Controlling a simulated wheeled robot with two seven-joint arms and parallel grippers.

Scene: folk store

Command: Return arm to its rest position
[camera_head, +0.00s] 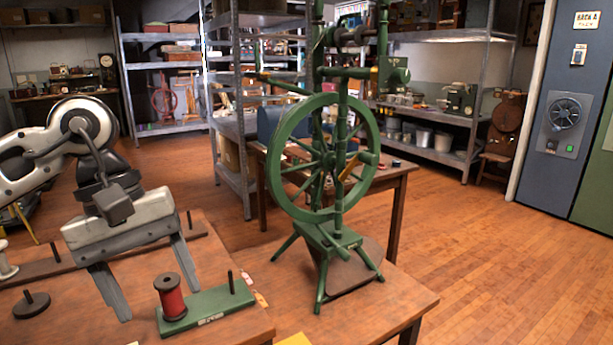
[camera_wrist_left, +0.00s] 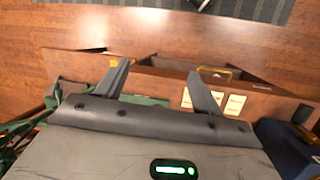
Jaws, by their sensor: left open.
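My left gripper (camera_head: 158,292) comes in from the left in the head view, above or behind the near wooden table. Its two grey fingers are spread wide with nothing between them. In the left wrist view the open fingers (camera_wrist_left: 160,68) also show empty, with wooden floor and a wooden edge beyond them. The base's other peg is bare. My right gripper is not in view.
A green spinning wheel (camera_head: 338,228) stands on a wooden table (camera_head: 405,295) right of the gripper. A dark disc with a peg (camera_head: 31,305) and a pale spool (camera_head: 4,262) lie at the left. Metal shelves (camera_head: 232,110) stand behind. The floor (camera_head: 500,265) at right is clear.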

